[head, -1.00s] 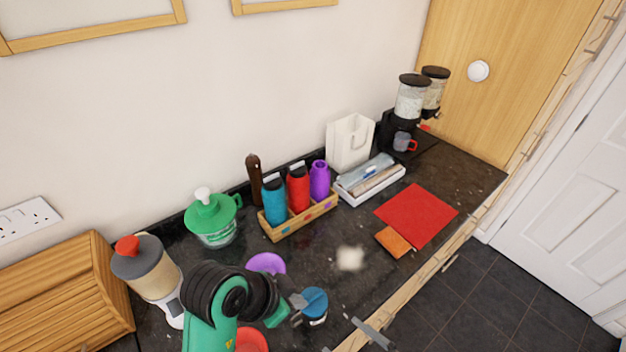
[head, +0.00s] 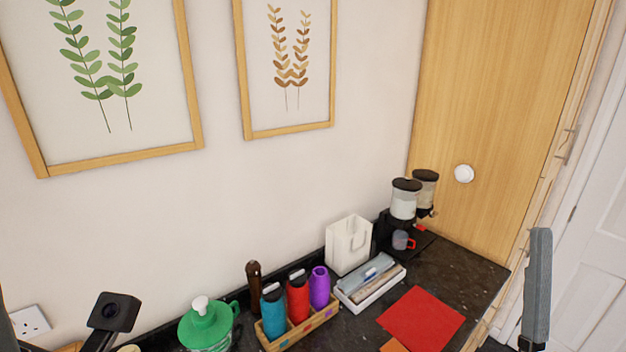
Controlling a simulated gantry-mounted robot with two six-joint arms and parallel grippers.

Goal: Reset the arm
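A grey upright finger-like part (head: 538,288) stands at the lower right in the head view, in front of the counter's right end and the white door; it looks like part of my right gripper. Only this one piece shows, so its opening is hidden. At the lower left, a black block on a dark stem (head: 115,312) looks like part of my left arm, with another dark sliver at the left edge. The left fingertips cannot be made out. No held object is visible on either side.
The dark counter (head: 455,270) carries a green-lidded jar (head: 207,326), bottles in a wooden rack (head: 300,330), a white tray (head: 370,283), a white bag (head: 349,245), a cereal dispenser (head: 403,205) and a red mat (head: 421,318). Framed pictures (head: 288,134) hang above.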

